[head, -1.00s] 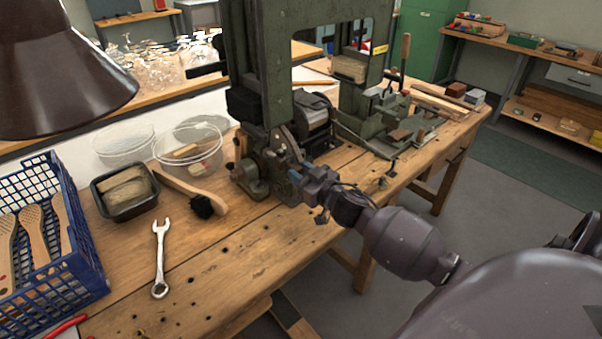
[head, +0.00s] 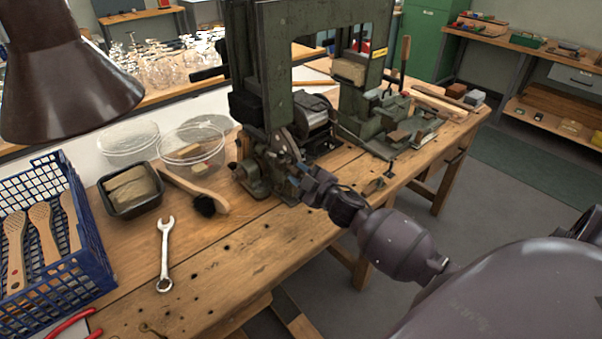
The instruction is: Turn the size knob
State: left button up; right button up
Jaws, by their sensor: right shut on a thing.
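The green tufting machine (head: 262,72) stands on the wooden workbench in the head view. My right gripper (head: 300,172) reaches its lower front from the right. The gripper is shut on a small part at the machine's front, apparently the size knob, which the fingers and the machine's dark parts mostly hide. I cannot make out the knob's turned position. My left gripper is not in view.
A blue crate (head: 97,262) with wooden brush backs stands at the left. A wrench (head: 165,250), a black tub (head: 117,211), a brush (head: 206,203) and clear bowls (head: 168,152) lie on the bench (head: 225,285). A dark lamp shade (head: 70,90) hangs at upper left.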

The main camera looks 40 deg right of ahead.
jog(key=shift+n, duration=0.5)
jog(key=o, duration=0.9)
jog(key=shift+o, duration=0.2)
jog(key=s, duration=1.1)
jog(key=shift+d+p, duration=0.3)
jog(key=shift+d, duration=0.1)
jog(key=shift+w, duration=0.1)
